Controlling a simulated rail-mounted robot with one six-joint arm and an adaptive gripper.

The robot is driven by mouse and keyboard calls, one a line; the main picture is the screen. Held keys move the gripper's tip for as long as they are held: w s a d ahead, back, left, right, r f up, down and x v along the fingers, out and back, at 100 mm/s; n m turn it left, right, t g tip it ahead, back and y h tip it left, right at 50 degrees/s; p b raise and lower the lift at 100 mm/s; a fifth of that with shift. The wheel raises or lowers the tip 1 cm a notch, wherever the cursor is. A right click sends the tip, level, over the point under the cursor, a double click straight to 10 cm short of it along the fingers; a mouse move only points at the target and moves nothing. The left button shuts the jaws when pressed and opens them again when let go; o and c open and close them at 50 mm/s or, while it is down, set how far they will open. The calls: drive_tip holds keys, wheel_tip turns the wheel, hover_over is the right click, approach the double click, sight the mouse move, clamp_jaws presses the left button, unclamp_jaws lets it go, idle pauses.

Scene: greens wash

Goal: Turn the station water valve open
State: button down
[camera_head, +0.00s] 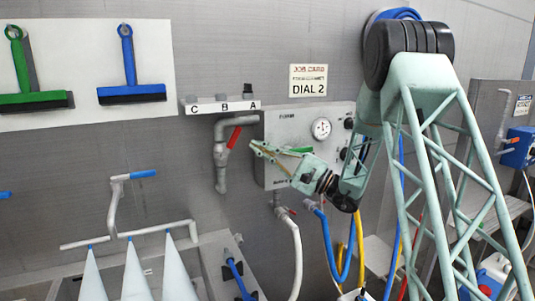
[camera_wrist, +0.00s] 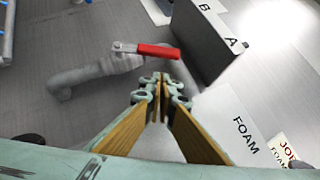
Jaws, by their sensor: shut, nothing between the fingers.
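A grey pipe (camera_head: 221,165) on the wall carries a valve with a red lever (camera_head: 235,137), which is tilted up and to the right. In the wrist view the red lever (camera_wrist: 158,51) lies just beyond my fingertips, with its pivot end over the grey pipe (camera_wrist: 85,76). My gripper (camera_head: 256,147) is shut and empty, its tips just right of the lever in the head view. In the wrist view my gripper (camera_wrist: 160,92) has its tips together below the lever. A small gap shows between them; I cannot tell its depth.
A control box (camera_head: 285,125) with a gauge stands behind my gripper. A shelf (camera_head: 215,107) marked C, B, A is above the pipe; its end (camera_wrist: 208,40) is close in the wrist view. Hoses (camera_head: 296,250) hang below. Squeegees (camera_head: 130,75) hang at the upper left.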

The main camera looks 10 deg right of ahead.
sight(238, 136)
drive_tip(key=shift+s+a+r, duration=0.1)
drive_tip(key=shift+a+r, duration=0.25)
drive_tip(key=shift+a, duration=0.3)
drive_tip(key=shift+s+a+r, duration=0.15)
drive_tip(key=shift+a+r, duration=0.2)
drive_tip(key=shift+a, duration=0.25)
drive_tip(key=shift+s+a+r, duration=0.1)
drive_tip(key=shift+a+r, duration=0.25)
drive_tip(key=shift+a, duration=0.3)
drive_tip(key=shift+d+r+b, duration=0.1)
drive_tip(key=shift+b, duration=0.2)
drive_tip(key=shift+r, duration=0.1)
drive_tip(key=shift+a+n, duration=0.2)
drive_tip(key=shift+n, duration=0.1)
